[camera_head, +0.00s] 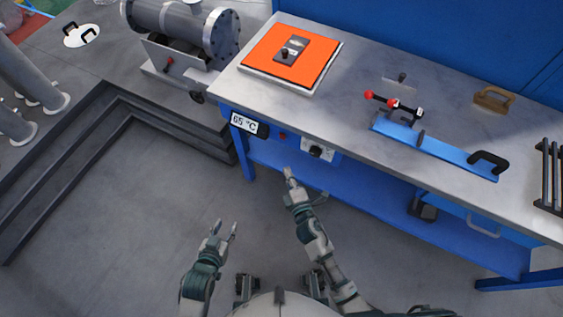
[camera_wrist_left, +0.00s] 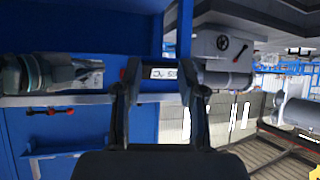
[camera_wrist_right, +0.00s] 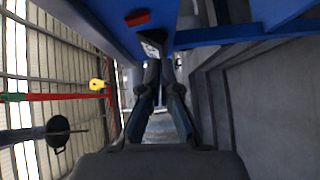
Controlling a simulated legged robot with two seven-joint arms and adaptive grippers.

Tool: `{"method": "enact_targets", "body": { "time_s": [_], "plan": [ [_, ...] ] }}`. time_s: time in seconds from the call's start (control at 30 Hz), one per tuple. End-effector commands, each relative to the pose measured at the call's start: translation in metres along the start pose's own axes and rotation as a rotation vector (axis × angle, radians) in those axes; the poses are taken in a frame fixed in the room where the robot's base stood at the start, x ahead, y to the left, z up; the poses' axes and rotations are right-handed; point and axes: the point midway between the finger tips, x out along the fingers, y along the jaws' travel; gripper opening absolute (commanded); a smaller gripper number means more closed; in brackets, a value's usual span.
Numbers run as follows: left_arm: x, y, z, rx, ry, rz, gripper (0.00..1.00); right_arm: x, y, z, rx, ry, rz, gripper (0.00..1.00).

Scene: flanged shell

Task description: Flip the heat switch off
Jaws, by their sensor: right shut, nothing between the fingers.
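A small red switch (camera_head: 282,136) is on the blue front edge of the workbench, between a display reading 65 °C (camera_head: 244,123) and a panel with a black knob (camera_head: 317,150). Its on or off position is too small to tell. The red switch also shows in the right wrist view (camera_wrist_right: 138,18), at the top. My right gripper (camera_head: 289,171) is shut and empty, in front of and below the switch, apart from it in the head view. My left gripper (camera_head: 225,229) is open and empty, lower left, over the floor. In the left wrist view its fingers (camera_wrist_left: 161,92) frame the display.
A grey flanged cylinder (camera_head: 182,24) stands behind left. The floor before the bench is clear.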

Motion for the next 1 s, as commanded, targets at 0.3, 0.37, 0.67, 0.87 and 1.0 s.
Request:
{"method": "enact_targets", "body": {
  "time_s": [0.3,0.37,0.67,0.87,1.0],
  "plan": [
    [-0.002,0.001,0.007,-0.009,-0.023,0.0,0.4,-0.025,-0.005,-0.007,-0.008,-0.001,-0.002,0.0],
    [-0.002,0.0,0.007,-0.006,-0.023,-0.002,0.4,-0.026,-0.005,-0.006,-0.007,0.0,-0.002,0.0],
    [-0.002,-0.003,0.004,0.006,-0.016,-0.005,0.4,-0.027,-0.005,0.0,0.002,0.0,0.0,0.0],
    [-0.001,-0.001,0.001,-0.001,-0.009,-0.002,0.4,-0.026,-0.005,-0.003,-0.002,0.0,-0.002,0.0],
    [0.004,-0.003,0.013,-0.002,-0.05,-0.005,0.4,-0.033,-0.018,0.007,0.07,-0.039,-0.063,0.0]
  ]
}}
